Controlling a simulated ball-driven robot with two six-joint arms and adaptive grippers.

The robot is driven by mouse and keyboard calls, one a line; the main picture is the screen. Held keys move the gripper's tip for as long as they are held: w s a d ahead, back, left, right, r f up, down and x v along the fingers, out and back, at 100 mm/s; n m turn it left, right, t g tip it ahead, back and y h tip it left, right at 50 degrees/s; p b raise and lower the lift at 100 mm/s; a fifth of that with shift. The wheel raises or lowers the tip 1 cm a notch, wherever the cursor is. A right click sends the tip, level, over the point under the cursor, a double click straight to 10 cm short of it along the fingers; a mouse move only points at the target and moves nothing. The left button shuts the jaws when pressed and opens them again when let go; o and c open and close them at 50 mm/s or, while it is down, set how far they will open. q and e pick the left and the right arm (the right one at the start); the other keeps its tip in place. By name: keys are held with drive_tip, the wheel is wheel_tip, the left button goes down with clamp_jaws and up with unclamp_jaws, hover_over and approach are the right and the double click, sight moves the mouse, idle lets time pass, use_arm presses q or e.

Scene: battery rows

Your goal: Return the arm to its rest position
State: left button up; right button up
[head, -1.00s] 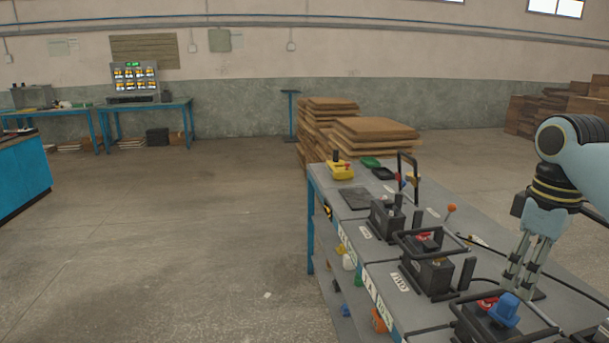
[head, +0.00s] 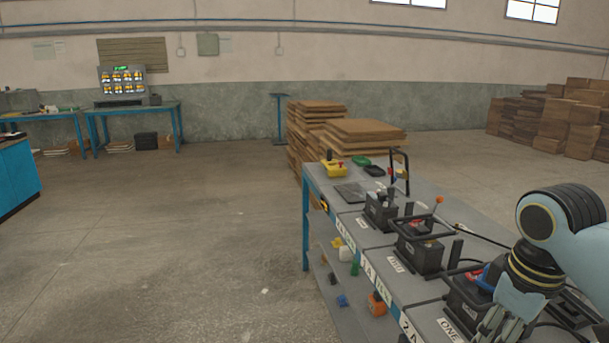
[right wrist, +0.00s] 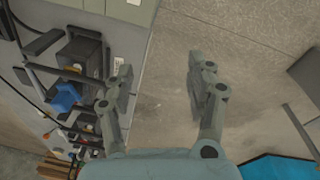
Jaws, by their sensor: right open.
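My right arm comes in at the right edge of the head view. Its gripper (head: 497,328) hangs low, near the front part of the workbench (head: 437,322). In the right wrist view the right gripper (right wrist: 160,88) has its two fingers spread apart, with nothing between them. The bench edge and the bare floor lie below the fingers there. My left gripper is in neither view.
Black battery units with handles, such as one (head: 419,254), stand in a row along the bench. A blue knob (right wrist: 64,97) shows on one. Stacked boards (head: 352,133) stand behind the bench. Floor (head: 190,240) to the left is open.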

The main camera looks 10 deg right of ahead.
drive_tip(key=s+a+m+t, duration=0.1)
drive_tip(key=s+a+m, duration=0.15)
drive_tip(key=s, duration=0.55)
drive_tip(key=s+a+m+t, duration=0.15)
drive_tip(key=s+a, duration=0.25)
drive_tip(key=s, duration=0.4)
drive_tip(key=s+d+f+g+b, duration=0.2)
drive_tip(key=f+b, duration=0.7)
drive_tip(key=f, duration=2.7)
use_arm(q)
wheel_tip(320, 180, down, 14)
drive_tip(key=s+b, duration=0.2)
drive_tip(key=b, duration=0.3)
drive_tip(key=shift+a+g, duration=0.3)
use_arm(e)
drive_tip(key=s+d+f, duration=0.1)
drive_tip(key=s+f, duration=1.7)
drive_tip(key=f, duration=0.2)
drive_tip(key=shift+s+d, duration=0.2)
drive_tip(key=shift+s, duration=0.1)
